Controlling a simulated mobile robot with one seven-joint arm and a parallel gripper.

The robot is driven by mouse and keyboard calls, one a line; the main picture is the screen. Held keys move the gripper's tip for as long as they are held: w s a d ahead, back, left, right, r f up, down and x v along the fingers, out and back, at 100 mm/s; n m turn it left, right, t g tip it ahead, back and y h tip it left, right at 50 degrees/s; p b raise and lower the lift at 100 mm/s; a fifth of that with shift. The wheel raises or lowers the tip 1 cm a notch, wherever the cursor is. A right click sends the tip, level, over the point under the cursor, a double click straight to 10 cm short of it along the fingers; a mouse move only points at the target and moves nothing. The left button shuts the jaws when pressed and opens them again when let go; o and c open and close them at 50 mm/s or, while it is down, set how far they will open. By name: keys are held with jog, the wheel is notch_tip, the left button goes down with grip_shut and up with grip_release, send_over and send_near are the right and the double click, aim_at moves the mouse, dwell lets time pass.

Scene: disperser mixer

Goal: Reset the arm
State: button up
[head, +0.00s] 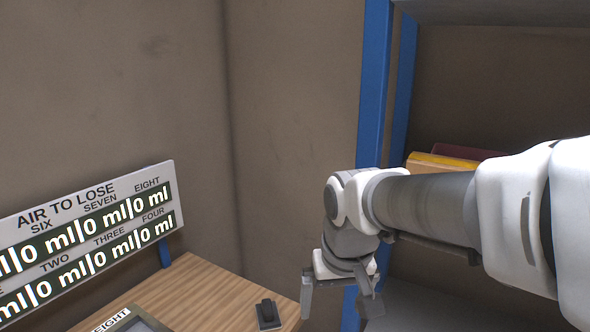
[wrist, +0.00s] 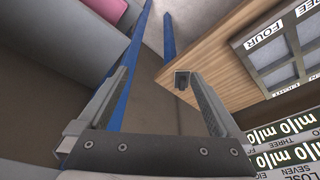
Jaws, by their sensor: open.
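My gripper (head: 338,300) hangs at the end of my arm, which reaches in from the right in the head view. Its two fingers are spread apart with nothing between them. In the wrist view my gripper (wrist: 158,85) is also open and empty, with one finger on each side. It is beside the right edge of the wooden table, in front of a blue upright post (head: 373,90). No object is held.
A display board (head: 90,235) reading "AIR TO LOSE" stands over the wooden table (head: 215,290). A small black object (head: 267,313) sits near the table's right corner. A shelf with yellow (head: 440,162) and dark red items is behind my arm.

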jog(key=s+d+r+m+t, duration=0.1)
jog(key=s+d+r+t, duration=0.1)
jog(key=s+d, duration=0.5)
jog(key=s, duration=0.4)
jog(key=shift+s+d+r+t, duration=0.3)
jog(key=shift+d, duration=0.1)
